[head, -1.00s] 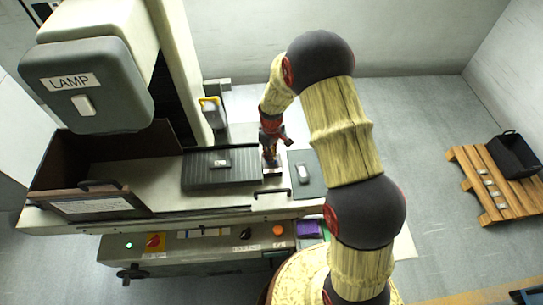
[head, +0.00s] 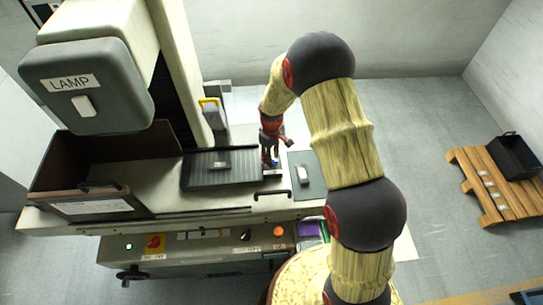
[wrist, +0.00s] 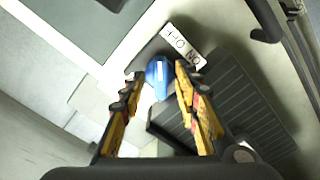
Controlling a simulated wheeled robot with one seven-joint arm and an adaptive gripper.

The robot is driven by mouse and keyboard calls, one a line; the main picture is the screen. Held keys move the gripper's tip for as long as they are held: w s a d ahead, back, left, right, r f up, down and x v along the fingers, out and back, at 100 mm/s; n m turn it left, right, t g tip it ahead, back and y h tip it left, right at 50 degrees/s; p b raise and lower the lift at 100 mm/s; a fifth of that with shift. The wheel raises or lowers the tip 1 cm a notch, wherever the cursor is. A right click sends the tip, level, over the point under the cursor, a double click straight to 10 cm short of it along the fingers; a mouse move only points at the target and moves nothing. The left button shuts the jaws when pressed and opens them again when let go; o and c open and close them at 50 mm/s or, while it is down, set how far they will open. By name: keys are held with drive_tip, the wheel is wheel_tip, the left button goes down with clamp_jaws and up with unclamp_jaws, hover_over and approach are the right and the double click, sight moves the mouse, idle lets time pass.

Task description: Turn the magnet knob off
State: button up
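The blue magnet knob (wrist: 157,76) has a pale pointer line and sits on a dark base beside the ribbed magnet plate. A white ON/OFF label (wrist: 183,45) is next to it and appears upside down in the wrist view. My gripper (wrist: 157,78) is open, pointing down, with one yellow and black finger on each side of the knob. Small gaps seem to show between fingers and knob; contact is hard to tell. In the head view my gripper (head: 270,158) is at the right end of the dark ribbed plate (head: 240,173), mostly covering the knob.
A small block (head: 219,160) lies on the plate. A grey mat (head: 309,180) with a pale item is just right of my gripper. A black handle (head: 272,194) is at the bench front. The lamp housing (head: 88,85) hangs at left.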

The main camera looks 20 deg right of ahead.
wheel_tip(320, 180, up, 12)
idle(0.6)
idle(0.5)
